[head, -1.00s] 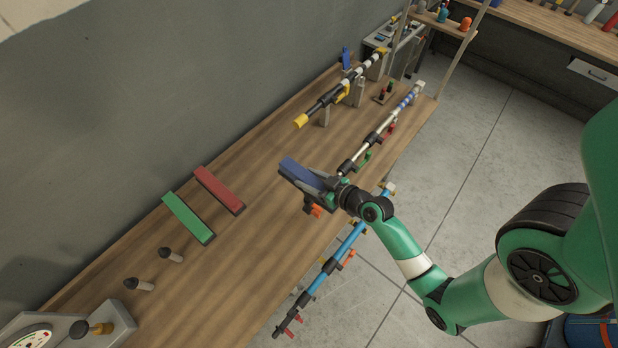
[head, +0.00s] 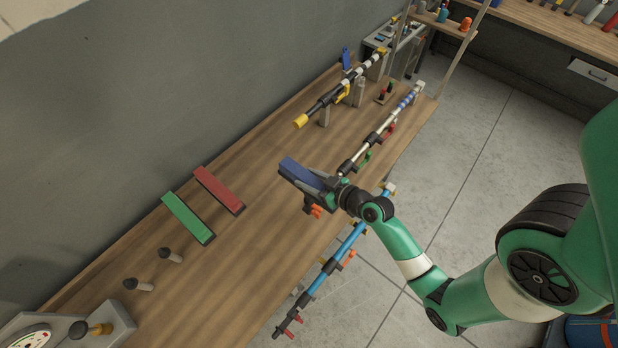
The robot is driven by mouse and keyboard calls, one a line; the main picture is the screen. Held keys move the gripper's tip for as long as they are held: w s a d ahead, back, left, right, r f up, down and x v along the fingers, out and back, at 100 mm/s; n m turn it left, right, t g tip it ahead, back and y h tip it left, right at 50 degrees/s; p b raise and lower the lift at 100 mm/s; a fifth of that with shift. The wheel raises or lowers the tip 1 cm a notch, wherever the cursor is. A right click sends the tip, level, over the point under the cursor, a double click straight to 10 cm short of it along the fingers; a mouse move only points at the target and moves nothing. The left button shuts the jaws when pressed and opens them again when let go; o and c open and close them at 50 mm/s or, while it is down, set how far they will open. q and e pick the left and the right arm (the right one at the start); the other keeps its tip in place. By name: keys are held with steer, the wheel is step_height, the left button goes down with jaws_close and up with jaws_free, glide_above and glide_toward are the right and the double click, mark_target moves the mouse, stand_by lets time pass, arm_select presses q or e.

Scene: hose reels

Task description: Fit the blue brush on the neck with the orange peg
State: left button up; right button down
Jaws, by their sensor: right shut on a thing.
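A blue brush (head: 301,172) with a dark grey base is held by my right gripper (head: 338,186), which is shut on it at its right end. The brush is tilted and lies over the middle of the table, near the front edge. An orange piece (head: 314,211) shows just below the brush and gripper; I cannot tell whether it is the orange peg or what it is fixed to. The neck itself is not clearly visible, and my gripper and the brush may hide it. My left gripper is not in view.
Green (head: 188,218) and red (head: 219,190) brushes lie on the wooden table (head: 250,265) to the left. A blue pole (head: 338,251) with coloured clips runs along the front edge. White (head: 378,135) and black-yellow (head: 328,101) poles stand behind. Two dark-topped stubs (head: 140,285) stand at lower left.

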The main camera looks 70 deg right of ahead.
steer(key=shift+f, duration=0.15)
steer(key=shift+f+b, duration=0.3)
steer(key=shift+b, duration=0.2)
steer(key=shift+f+b, duration=1.8)
steer(key=shift+f, duration=0.1)
steer(key=shift+c, duration=0.8)
jaws_free()
steer(key=b+v, duration=0.1)
steer(key=v, duration=0.9)
steer(key=shift+s, duration=0.3)
steer(key=shift+s+a+r, duration=0.3)
steer(key=shift+s+r, duration=0.1)
steer(key=shift+s, duration=0.05)
